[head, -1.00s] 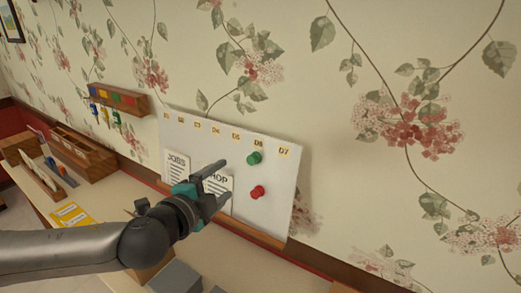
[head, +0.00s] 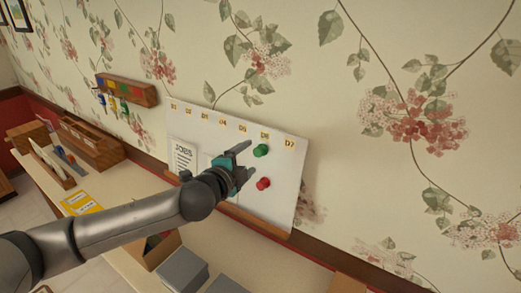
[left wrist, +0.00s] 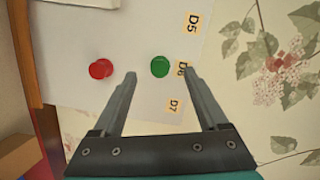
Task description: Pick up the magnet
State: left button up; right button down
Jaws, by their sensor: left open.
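Two magnets are on the white board (head: 283,195). A green magnet (head: 261,151) sits just below the D6 label, and a red magnet (head: 263,184) sits lower down. In the left wrist view the green magnet (left wrist: 160,67) appears ahead of the gap between my fingers, and the red magnet (left wrist: 101,69) appears to the left, outside the left finger. My left gripper (head: 247,161) is open and empty, in front of the board and just left of the magnets in the head view. My right gripper is not seen.
A JOBS sheet (head: 183,157) is on the board's left part; my arm hides the sheet beside it. A wooden key rack (head: 128,89) hangs to the left. The desk below holds wooden organizers (head: 88,146), a yellow folder (head: 82,201) and grey boxes (head: 183,270).

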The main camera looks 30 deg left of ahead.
aim_at(258, 153)
pick_arm(q)
jog(key=shift+d+p+x, duration=0.25)
jog(key=shift+x, duration=0.85)
jog(key=shift+d+p+x, duration=0.2)
jog(key=shift+p+x, duration=0.05)
jog(key=shift+x, duration=0.85)
jog(key=shift+w, duration=0.5)
grip_shut()
